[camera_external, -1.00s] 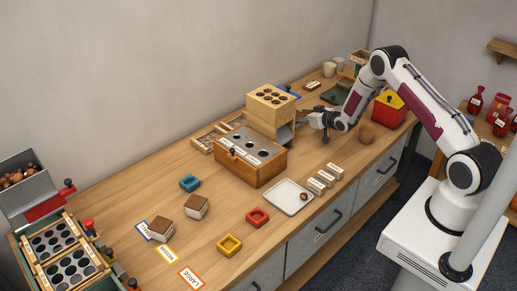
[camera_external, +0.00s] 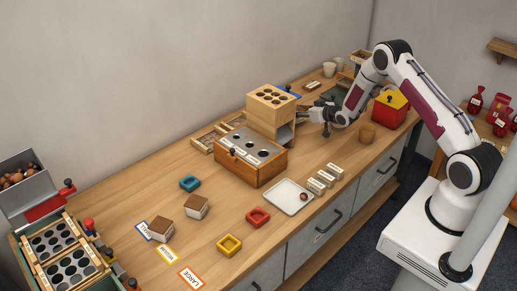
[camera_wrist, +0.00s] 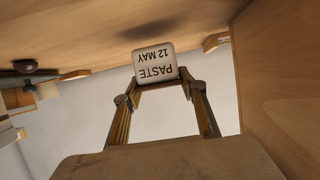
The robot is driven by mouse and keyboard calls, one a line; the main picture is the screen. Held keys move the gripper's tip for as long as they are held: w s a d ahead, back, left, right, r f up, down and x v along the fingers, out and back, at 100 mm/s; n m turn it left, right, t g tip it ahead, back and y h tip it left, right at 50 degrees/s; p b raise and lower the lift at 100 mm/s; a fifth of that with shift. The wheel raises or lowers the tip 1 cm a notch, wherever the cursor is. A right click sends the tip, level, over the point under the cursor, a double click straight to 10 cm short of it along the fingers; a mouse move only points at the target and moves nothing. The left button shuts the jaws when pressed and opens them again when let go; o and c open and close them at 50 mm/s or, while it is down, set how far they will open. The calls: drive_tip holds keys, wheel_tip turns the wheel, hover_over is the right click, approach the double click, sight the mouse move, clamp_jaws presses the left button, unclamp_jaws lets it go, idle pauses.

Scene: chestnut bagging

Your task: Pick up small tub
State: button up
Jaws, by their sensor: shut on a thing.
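The small tub (camera_wrist: 155,64) is pale with a dark label reading "PASTE 12 MAY", upside down in the wrist view. My gripper (camera_wrist: 157,84) is shut on it, with a finger at either side. In the external view my gripper (camera_external: 309,116) is at the right side of the wooden stand with a holed top (camera_external: 271,108), near its open lower part. The tub cannot be made out in that view.
A wooden box with a holed grey top (camera_external: 250,158) stands in front of the stand. A white tray (camera_external: 279,205) lies in front.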

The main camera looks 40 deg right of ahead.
sight(299, 110)
drive_tip(key=shift+r, duration=3.75)
drive_tip(key=shift+r, duration=0.1)
drive_tip(key=shift+r, duration=0.55)
wheel_tip(299, 110, up, 10)
drive_tip(key=w+a+r+m+h, duration=0.1)
drive_tip(key=w+a+r, duration=0.4)
drive_tip(key=a, duration=0.2)
drive_tip(key=w+a+r, duration=0.4)
drive_tip(key=a, duration=0.4)
drive_tip(key=a+r+m+g+h, duration=0.1)
drive_tip(key=a+r+m+h, duration=0.2)
drive_tip(key=a, duration=0.8)
drive_tip(key=s+a+f+m+g+h, duration=0.2)
drive_tip(key=s+a+f, duration=0.4)
drive_tip(key=s+a, duration=0.4)
drive_tip(key=s+a+f+m+g+h, duration=0.1)
drive_tip(key=s+a+f+m+h, duration=0.1)
drive_tip(key=s+a+f, duration=0.75)
drive_tip(key=a+f, duration=0.3)
drive_tip(key=f, duration=0.4)
drive_tip(key=shift+w+f, duration=0.3)
drive_tip(key=shift+w, duration=0.1)
